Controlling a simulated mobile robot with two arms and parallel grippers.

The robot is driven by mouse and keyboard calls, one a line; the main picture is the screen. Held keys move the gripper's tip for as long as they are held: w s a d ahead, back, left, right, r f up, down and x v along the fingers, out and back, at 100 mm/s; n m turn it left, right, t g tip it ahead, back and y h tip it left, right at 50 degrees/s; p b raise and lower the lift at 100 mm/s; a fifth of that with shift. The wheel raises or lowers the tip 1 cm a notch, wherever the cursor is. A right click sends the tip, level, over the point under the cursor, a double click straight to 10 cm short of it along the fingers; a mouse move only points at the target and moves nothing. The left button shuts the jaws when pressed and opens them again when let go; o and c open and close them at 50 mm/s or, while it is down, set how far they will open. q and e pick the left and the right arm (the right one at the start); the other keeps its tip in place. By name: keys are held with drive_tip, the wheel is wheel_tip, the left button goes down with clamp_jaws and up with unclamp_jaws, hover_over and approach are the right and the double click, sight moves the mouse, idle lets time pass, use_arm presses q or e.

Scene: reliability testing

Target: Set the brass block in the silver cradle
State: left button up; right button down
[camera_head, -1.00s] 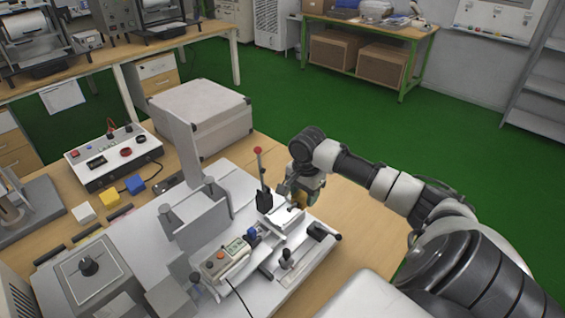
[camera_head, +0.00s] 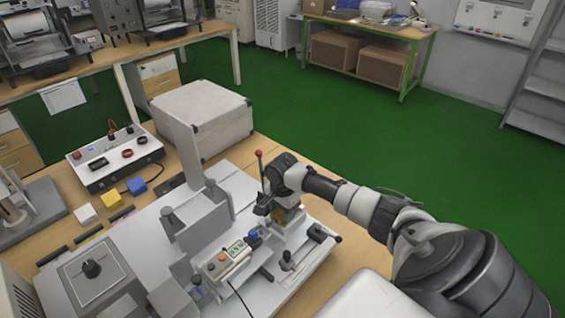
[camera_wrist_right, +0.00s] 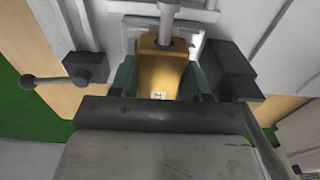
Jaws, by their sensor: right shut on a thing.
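The brass block (camera_wrist_right: 160,68) is a yellow-gold piece with a small white label, between the two green fingers of my right gripper (camera_wrist_right: 158,84) in the right wrist view. The gripper is shut on it. In the head view the right gripper (camera_head: 287,214) is low over the silver fixture, and a bit of the brass block (camera_head: 279,214) shows. The silver cradle looks to be the pale metal part (camera_head: 296,234) under and beside the gripper, largely hidden by it. Whether block and cradle touch, I cannot tell. My left gripper is not in view.
A red-knobbed lever (camera_head: 260,168) stands close by the right gripper. A button box (camera_head: 226,262) and a black knob (camera_head: 287,260) are in front. In the wrist view a metal rod (camera_wrist_right: 167,24) ends at the block's far end. A large grey case (camera_head: 203,118) stands behind.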

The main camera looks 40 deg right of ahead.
drive_tip(key=c, duration=0.5)
unclamp_jaws()
drive_tip(key=shift+f, duration=0.1)
wheel_tip(320, 180, up, 12)
drive_tip(key=shift+r+b, duration=0.15)
drive_tip(key=shift+b, duration=0.2)
